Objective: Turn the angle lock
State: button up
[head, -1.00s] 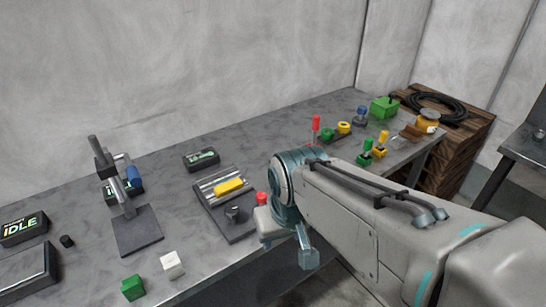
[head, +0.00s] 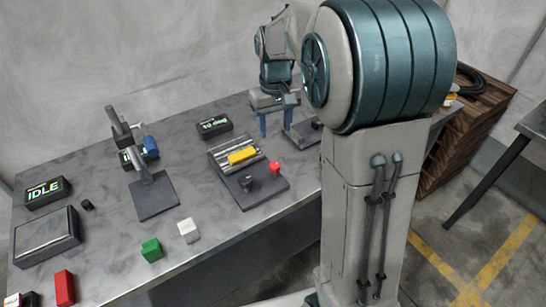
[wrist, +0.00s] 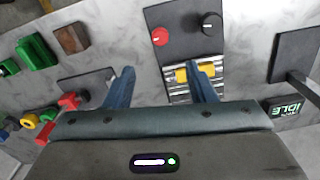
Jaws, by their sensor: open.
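No part is plainly marked as the angle lock. A dark stand (head: 155,197) with a post, a tilted black bar (head: 117,124) and a blue cylindrical part (head: 151,147) stands left of centre on the bench. To its right is a dark plate with silver rails, a yellow block (head: 242,156), a black knob (head: 246,183) and a red button (head: 275,169). My gripper (head: 275,126) is open and empty, fingers down, over the bench behind and right of the rail plate. In the wrist view my gripper (wrist: 166,70) shows two blue fingers apart, the right one overlapping the yellow block.
A display reading IDLE (head: 44,192), a second display (head: 214,124), a grey panel (head: 46,236), a white cube (head: 188,230), a green cube (head: 152,250) and a red block (head: 64,287) lie on the bench. Several coloured parts show left in the wrist view.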

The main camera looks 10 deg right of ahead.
aim_at(274, 165)
notch_tip(274, 165, down, 14)
jog(key=shift+r+p, duration=0.2)
jog(key=shift+p, duration=0.3)
jog(key=c, duration=1)
